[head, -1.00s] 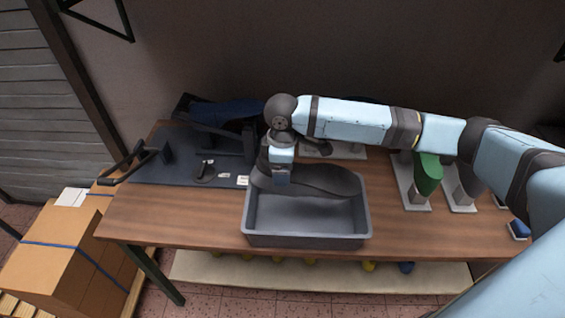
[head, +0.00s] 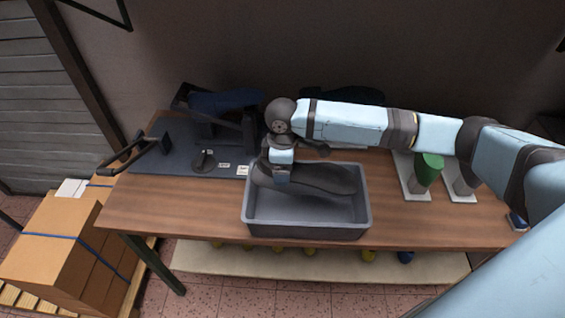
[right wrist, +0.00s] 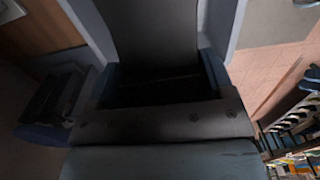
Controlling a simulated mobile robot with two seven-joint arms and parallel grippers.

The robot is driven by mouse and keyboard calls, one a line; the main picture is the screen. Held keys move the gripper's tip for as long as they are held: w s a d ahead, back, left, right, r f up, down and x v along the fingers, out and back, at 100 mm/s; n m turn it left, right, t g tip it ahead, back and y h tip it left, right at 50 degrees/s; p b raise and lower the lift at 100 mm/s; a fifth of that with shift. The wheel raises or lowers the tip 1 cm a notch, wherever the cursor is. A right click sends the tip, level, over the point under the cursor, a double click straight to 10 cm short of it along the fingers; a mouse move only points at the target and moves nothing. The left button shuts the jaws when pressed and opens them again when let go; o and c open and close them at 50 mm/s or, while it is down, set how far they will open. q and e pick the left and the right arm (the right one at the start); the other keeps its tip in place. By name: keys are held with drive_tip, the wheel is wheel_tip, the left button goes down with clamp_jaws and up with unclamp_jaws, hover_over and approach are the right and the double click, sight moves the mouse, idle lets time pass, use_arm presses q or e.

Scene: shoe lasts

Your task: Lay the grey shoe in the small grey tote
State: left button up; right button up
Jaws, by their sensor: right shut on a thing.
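The small grey tote (head: 306,233) stands on the wooden table near its front edge. The dark grey shoe (head: 325,180) lies lengthwise over the back part of the tote's opening, within or just above it; I cannot tell whether it touches the floor. My right gripper (head: 282,178) is shut on the shoe at its left end, pointing down. In the right wrist view the shoe (right wrist: 155,35) runs away from the gripper (right wrist: 165,88), with the tote's pale wall beside it. My left gripper is not in view.
A dark mat (head: 190,160) with a black stand and a blue shoe form (head: 225,101) is at the back left. A green shoe last (head: 428,170) stands on a pale base at the right. Cardboard boxes (head: 55,245) are left of the table. The table's left front is clear.

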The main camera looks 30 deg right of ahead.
drive_tip(key=shift+f, duration=0.6)
drive_tip(key=o, duration=1.1)
drive_tip(key=shift+r, duration=0.1)
wheel_tip(320, 180, up, 14)
drive_tip(key=b, duration=0.1)
